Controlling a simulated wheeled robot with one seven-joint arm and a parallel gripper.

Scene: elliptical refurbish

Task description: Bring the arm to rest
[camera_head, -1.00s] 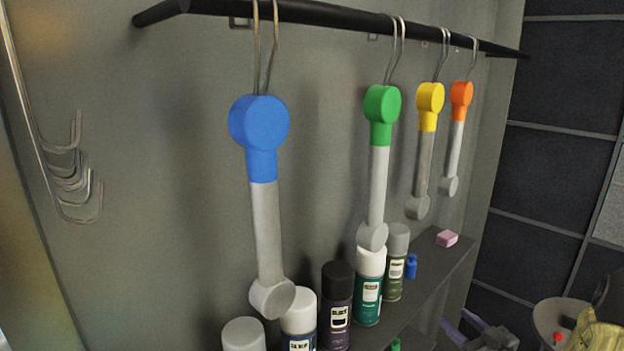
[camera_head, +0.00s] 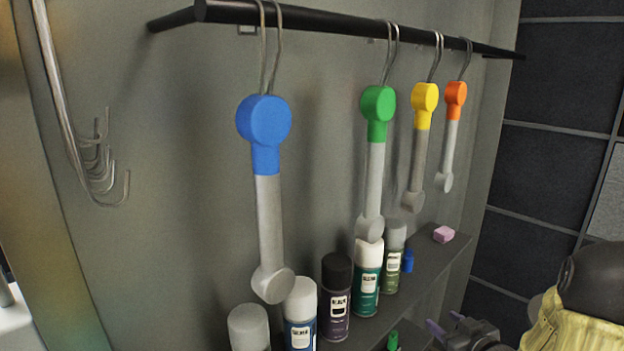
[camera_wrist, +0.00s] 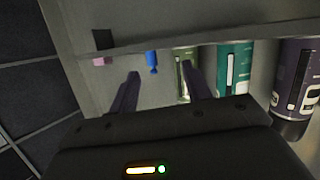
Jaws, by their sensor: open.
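My gripper (camera_head: 446,323) is low at the lower right in the head view, in front of the shelf. Its two purple fingers stand apart with nothing between them. In the wrist view the open fingers (camera_wrist: 160,72) point towards the shelf, with a small blue item (camera_wrist: 152,62) and a green can (camera_wrist: 186,75) beyond their tips. Part of the gripper is cut off by the bottom edge of the head view.
A black rail (camera_head: 330,24) carries hanging tools with blue (camera_head: 264,122), green (camera_head: 378,105), yellow (camera_head: 424,98) and orange (camera_head: 456,95) heads. Several spray cans (camera_head: 336,300) and a pink block (camera_head: 443,234) stand on the grey shelf (camera_head: 430,262). Wire hooks (camera_head: 105,165) hang at left.

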